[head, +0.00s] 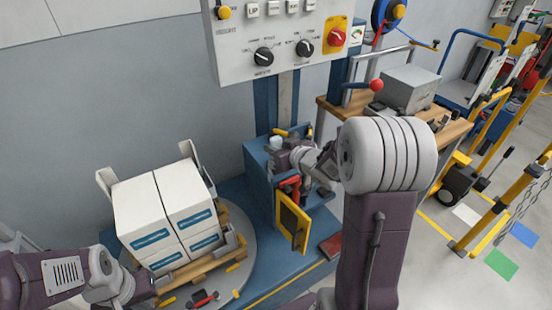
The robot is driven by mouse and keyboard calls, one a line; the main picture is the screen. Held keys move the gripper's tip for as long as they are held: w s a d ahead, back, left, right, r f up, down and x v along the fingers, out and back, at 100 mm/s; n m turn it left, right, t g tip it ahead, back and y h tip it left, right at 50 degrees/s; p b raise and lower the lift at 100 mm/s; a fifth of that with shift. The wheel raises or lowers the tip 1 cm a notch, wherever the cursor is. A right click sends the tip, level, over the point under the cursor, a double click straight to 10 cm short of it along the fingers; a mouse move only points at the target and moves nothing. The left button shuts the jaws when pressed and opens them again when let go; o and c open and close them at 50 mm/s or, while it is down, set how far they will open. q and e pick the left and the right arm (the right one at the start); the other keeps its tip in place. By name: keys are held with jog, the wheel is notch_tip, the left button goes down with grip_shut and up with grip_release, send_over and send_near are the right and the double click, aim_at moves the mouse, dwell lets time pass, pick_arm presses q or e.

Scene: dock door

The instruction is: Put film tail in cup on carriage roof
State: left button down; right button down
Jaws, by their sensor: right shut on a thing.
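The film carriage (259,188) is a blue box on the mast, with a yellow-framed open door (293,222) at its front. My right gripper (279,153) is at the carriage roof, shut, with its fingers largely hidden by its own wrist. A small pale piece (276,142), apparently the film tail, shows at its fingertips over the roof. I cannot make out the cup separately or tell whether the piece is inside it. My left gripper (143,287) is low at the left, beside the pallet; its jaws are too unclear to judge.
White boxes (165,215) stand on a wooden pallet (205,262) on the round turntable (243,277). A control panel (285,45) hangs above the carriage. A wooden bench (452,130) with a grey box (410,88) stands behind my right arm. Yellow barriers (500,205) are at the right.

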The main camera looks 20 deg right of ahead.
notch_tip(320, 180, down, 4)
jog(key=shift+r+b, duration=0.15)
jog(key=shift+b, duration=0.7)
jog(key=shift+w, duration=0.1)
jog(key=c, duration=1.1)
grip_release()
jog(key=shift+f, duration=0.2)
